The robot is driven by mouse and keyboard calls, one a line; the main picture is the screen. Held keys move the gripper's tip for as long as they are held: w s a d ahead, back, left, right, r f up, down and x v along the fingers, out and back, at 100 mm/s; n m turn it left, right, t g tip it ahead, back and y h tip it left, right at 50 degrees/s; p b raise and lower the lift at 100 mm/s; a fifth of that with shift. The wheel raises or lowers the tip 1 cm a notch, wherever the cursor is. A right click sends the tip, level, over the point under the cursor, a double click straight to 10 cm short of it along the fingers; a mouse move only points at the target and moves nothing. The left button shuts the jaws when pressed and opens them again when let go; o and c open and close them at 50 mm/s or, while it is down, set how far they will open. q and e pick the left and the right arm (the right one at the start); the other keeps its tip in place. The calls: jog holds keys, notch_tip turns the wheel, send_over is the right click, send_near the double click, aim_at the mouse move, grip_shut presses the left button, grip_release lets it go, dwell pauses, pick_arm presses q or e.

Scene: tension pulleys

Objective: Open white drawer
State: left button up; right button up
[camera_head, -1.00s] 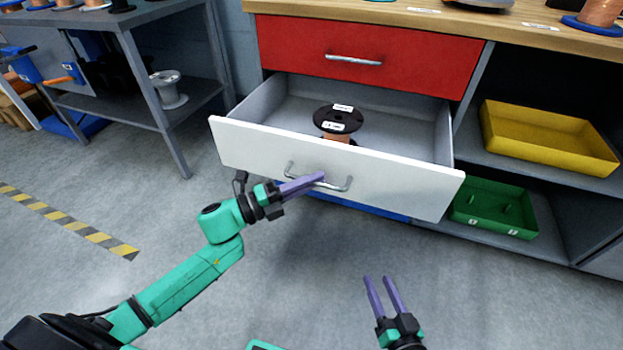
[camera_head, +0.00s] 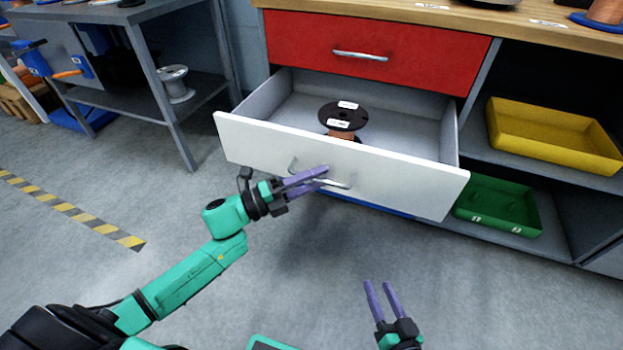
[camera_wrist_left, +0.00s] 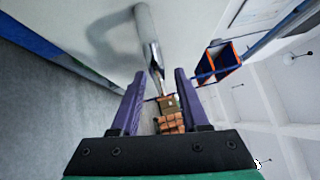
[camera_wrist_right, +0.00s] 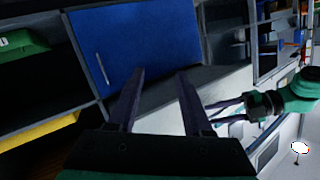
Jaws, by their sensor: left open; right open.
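The white drawer (camera_head: 400,181) stands pulled out below a red drawer, with a black-flanged copper spool (camera_head: 343,117) inside. Its metal handle (camera_head: 338,183) is on the front panel. My left gripper (camera_head: 325,176) is open at the handle in the head view. In the left wrist view the handle (camera_wrist_left: 150,45) runs up from between the open fingers (camera_wrist_left: 157,80); contact cannot be told. My right gripper (camera_head: 380,285) is open and empty, low in front of the cabinet. Its open fingers (camera_wrist_right: 160,75) also show in the right wrist view.
The closed red drawer (camera_head: 400,62) is above. A yellow bin (camera_head: 550,135) and a green bin (camera_head: 497,205) sit on shelves at right. A grey table (camera_head: 150,100) with a spool (camera_head: 174,84) stands at left. The floor in front is clear.

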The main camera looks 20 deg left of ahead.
pick_arm(q)
jog(key=shift+s+a, duration=0.2)
jog(key=shift+a, duration=0.1)
jog(key=p+v, duration=0.3)
jog(key=v, duration=1.1)
pick_arm(e)
jog(key=s+g, duration=0.2)
jog(key=s, duration=0.1)
jog(key=shift+s, duration=0.1)
pick_arm(q)
jog(key=shift+w+f, duration=0.1)
